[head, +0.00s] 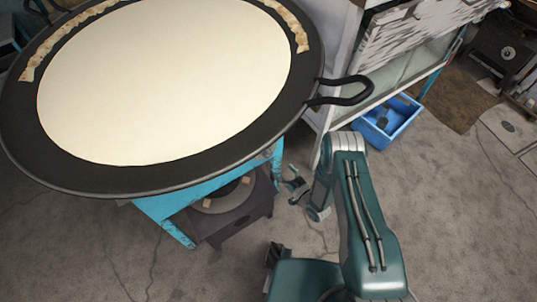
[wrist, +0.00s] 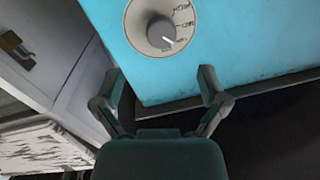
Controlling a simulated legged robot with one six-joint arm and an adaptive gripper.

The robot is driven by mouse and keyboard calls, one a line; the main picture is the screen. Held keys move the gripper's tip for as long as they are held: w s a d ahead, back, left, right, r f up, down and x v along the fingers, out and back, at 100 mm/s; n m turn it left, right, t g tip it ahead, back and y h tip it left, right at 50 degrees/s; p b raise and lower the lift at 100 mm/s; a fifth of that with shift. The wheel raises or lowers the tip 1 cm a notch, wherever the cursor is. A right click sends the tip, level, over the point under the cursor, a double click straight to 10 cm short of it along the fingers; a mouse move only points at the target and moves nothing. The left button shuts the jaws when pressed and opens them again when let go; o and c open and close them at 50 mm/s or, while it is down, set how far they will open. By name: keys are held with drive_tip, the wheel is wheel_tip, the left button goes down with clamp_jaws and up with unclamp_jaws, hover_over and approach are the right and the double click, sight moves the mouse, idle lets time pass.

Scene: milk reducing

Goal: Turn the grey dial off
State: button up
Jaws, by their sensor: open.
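The grey dial (wrist: 161,32) is on a light blue panel (wrist: 235,45) in the wrist view. It is round, with a raised knob whose pale pointer mark faces the lower right. Small dark lettering lies along its right side, too small to read surely. My gripper (wrist: 160,88) is open and empty, with its two fingers spread below the dial in the picture and apart from it. In the head view my gripper (head: 295,188) is beside the blue stand (head: 163,207), under the pan's right edge. The dial is not visible in the head view.
A wide black pan (head: 80,170) of pale milk (head: 170,80) overhangs the stand; its handle (head: 345,92) juts right above my arm. A dark burner unit (head: 235,215) sits low under it. A blue crate (head: 388,122) and a white cabinet stand right. The floor at lower left is clear.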

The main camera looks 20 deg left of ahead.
sight(269, 156)
drive_tip(key=x, duration=0.9)
drive_tip(key=c, duration=1.1)
